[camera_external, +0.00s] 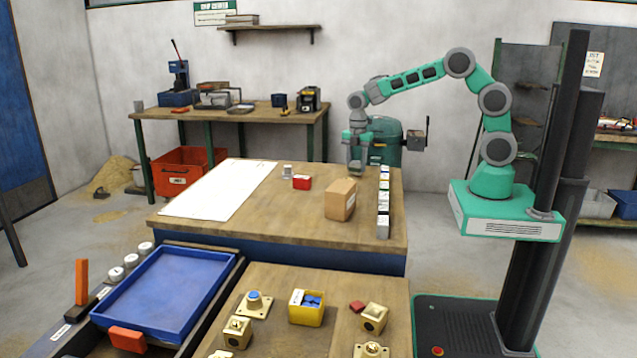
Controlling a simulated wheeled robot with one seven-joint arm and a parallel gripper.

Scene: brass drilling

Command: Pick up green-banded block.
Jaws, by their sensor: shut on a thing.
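My gripper (356,164) points down over the far right part of the wooden worktable (270,215). It is shut on a small block between its fingers; the fingers mostly cover it. At this size I cannot make out a green band on it. I also cannot tell whether it touches the tabletop. To the right of my gripper, a narrow row of pale and grey pieces with small dark and green marks (384,200) runs along the table's right side.
A blue tray (165,290) and a nearer bench (280,280) with brass parts lie in front.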

